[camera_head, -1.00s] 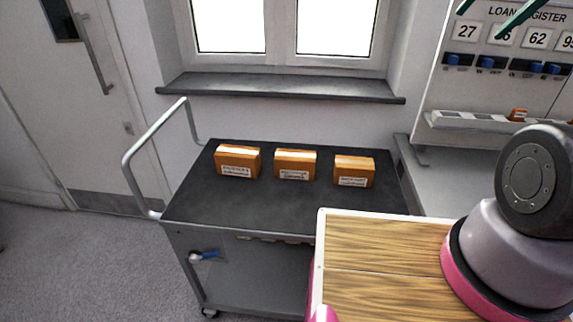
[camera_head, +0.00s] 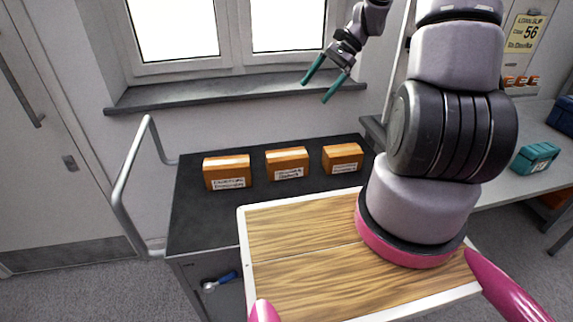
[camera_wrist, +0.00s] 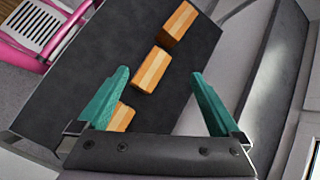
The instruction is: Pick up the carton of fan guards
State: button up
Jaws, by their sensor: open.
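Three orange cartons with white labels stand in a row on the dark cart top: a left carton (camera_head: 227,172), a middle carton (camera_head: 287,163) and a right carton (camera_head: 342,158). The label print is too small to read, so I cannot tell which one holds fan guards. My gripper (camera_head: 329,87) is open and empty, with green fingers, raised in front of the window wall above the cart's far right. In the wrist view my gripper (camera_wrist: 160,95) looks down on the cart top, with one carton (camera_wrist: 122,117) partly hidden by a finger and two cartons farther off.
The cart top (camera_head: 205,225) is bare around the cartons, and its metal handle (camera_head: 120,190) rises at the left. A window sill (camera_head: 220,92) runs behind it. A bench (camera_head: 525,155) at the right holds a teal box (camera_head: 535,158).

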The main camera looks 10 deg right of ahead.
aim_at(287, 154)
notch_tip(287, 154, down, 20)
jog(key=w+m+y, duration=0.2)
jog(key=m+y, duration=0.4)
jog(key=shift+t, duration=0.5)
jog(key=x, duration=1)
jog(key=shift+s+f, duration=0.25)
jog(key=shift+f, duration=0.15)
jog(key=c, duration=1.4)
